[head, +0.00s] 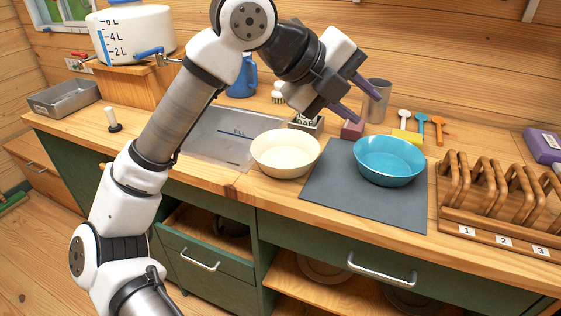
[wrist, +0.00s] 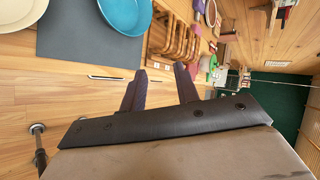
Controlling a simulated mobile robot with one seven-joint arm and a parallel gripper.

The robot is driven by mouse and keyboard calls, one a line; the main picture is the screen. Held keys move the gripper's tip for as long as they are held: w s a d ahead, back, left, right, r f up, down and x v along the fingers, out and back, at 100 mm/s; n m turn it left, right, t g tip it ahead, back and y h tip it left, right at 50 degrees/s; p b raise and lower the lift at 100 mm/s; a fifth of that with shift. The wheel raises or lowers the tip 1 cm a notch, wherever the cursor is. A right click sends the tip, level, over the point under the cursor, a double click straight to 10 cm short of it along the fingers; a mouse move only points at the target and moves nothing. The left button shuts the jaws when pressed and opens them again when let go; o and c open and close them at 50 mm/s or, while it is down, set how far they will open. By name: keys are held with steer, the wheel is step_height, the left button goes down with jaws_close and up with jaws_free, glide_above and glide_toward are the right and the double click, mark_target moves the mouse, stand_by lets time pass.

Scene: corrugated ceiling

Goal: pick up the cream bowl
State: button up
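The cream bowl (head: 285,160) stands upright on the wooden counter, just left of the dark grey mat, and looks empty. In the wrist view the cream bowl (wrist: 18,10) is cut off at the top left corner. My gripper (head: 367,107) is above the counter, up and to the right of the cream bowl and apart from it. Its two purple-grey fingers are spread with nothing between them. The wrist view also shows my gripper (wrist: 159,70) with a gap between its fingers.
A blue bowl (head: 390,162) sits on the dark grey mat (head: 345,205). A wooden rack (head: 500,195) stands at the right. A small planter (head: 306,124) and reddish block (head: 352,130) are behind the bowls. A grey tray marked FILL (head: 215,140) lies left of the cream bowl.

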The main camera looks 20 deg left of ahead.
steer(key=w+a+f+n+y, duration=0.25)
steer(key=a+f+y, duration=0.2)
steer(key=a, duration=0.25)
steer(key=n+g+y, duration=0.3)
steer(key=n+y, duration=0.2)
steer(key=n, duration=0.1)
glide_toward(267, 164)
steer(key=shift+h, duration=0.25)
steer(key=x, duration=0.2)
steer(key=a+x, duration=0.1)
steer(key=x, duration=0.2)
steer(key=shift+s+f, duration=0.1)
steer(key=shift+f, duration=0.05)
steer(key=shift+w+p+x, duration=0.15)
steer(key=shift+p+x, duration=0.4)
steer(key=shift+x, duration=0.95)
steer(key=shift+w+p+x, duration=0.1)
steer(key=shift+p+x, duration=0.45)
steer(key=shift+x, duration=1)
steer(key=shift+d, duration=0.1)
steer(key=shift+c, duration=0.3)
jaws_close()
